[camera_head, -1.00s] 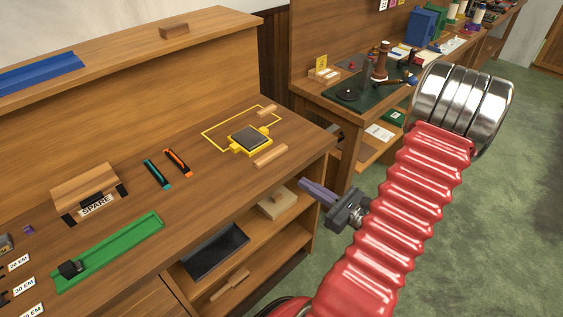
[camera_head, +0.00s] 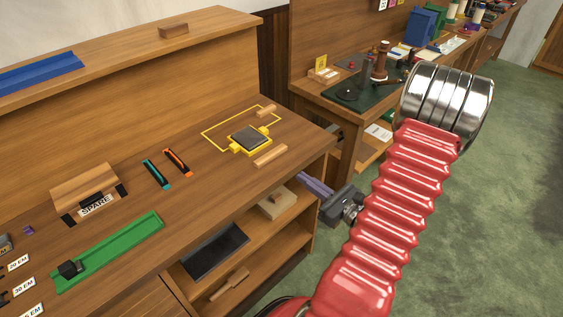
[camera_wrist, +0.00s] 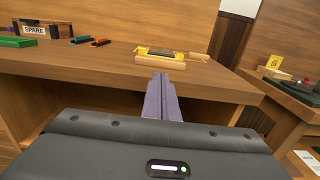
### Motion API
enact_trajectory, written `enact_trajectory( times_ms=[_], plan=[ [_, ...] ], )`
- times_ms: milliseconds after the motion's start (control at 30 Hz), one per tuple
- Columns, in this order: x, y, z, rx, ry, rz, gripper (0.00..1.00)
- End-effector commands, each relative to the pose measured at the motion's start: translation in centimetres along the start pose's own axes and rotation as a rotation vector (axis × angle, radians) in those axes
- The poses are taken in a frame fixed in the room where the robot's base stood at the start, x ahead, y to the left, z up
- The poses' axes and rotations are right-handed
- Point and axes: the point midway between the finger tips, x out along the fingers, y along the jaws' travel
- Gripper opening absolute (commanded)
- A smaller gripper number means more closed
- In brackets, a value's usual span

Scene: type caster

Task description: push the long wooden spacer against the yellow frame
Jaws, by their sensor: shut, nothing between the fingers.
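The long wooden spacer (camera_head: 270,155) lies on the bench top near its front right edge. It is apart from the yellow frame (camera_head: 235,147), with a narrow strip of bare wood between them. In the wrist view the spacer (camera_wrist: 160,63) lies in front of the yellow frame (camera_wrist: 143,49), just beyond my fingertips. The yellow frame holds a dark grey block (camera_head: 249,138). My gripper (camera_head: 304,180) is shut and empty, in front of the bench's right end and apart from the spacer. Its purple fingers also show in the wrist view (camera_wrist: 161,80), pointing toward the spacer.
A short wooden piece (camera_head: 267,111) lies at the frame's far side. Teal (camera_head: 157,174) and orange (camera_head: 178,163) tools and a green tray (camera_head: 110,251) are further left. Shelves lie under the bench top. A second bench (camera_head: 340,105) stands behind to the right.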

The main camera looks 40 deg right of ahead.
Motion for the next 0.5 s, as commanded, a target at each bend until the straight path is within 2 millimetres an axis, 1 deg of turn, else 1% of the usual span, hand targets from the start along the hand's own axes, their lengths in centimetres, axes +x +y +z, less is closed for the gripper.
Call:
enact_trajectory(
  times_ms=[33, 500],
  plan=[
    [0.6, 0.1, 0.0, 0.000, 0.000, 0.004, 0.00],
    [5.7, 0.1, 0.0, 0.000, 0.001, 0.004, 0.00]
  ],
)
